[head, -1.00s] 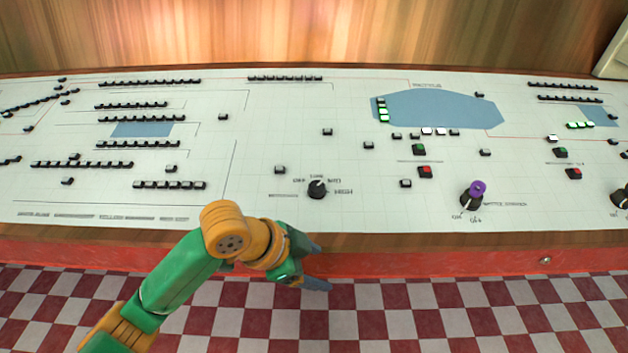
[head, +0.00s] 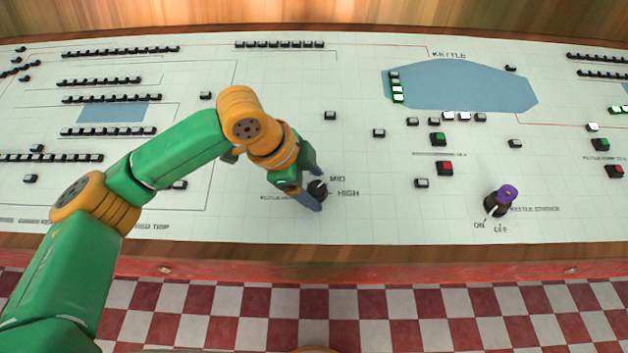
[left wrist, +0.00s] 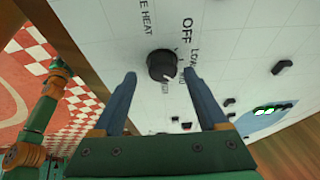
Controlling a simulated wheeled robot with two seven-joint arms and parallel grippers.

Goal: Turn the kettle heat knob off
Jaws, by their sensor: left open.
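The kettle heat knob (head: 317,191) is a round black dial on the white panel; its white pointer is near the MID label in the head view. The knob also shows in the left wrist view (left wrist: 162,65), with OFF and LOW printed beside it. My left gripper (head: 316,188) is open, its fingers on either side of the knob in the head view. In the left wrist view the knob appears between the fingertips (left wrist: 164,80); I cannot tell whether they touch it. My right arm's gripper (left wrist: 60,68) shows small over the floor; its jaws are unclear.
A purple-topped knob (head: 499,200) labelled ON and OFF stands to the right. Green (head: 438,139) and red (head: 445,168) buttons and several small switches dot the panel. The panel's wooden front edge (head: 400,257) is close below the knob.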

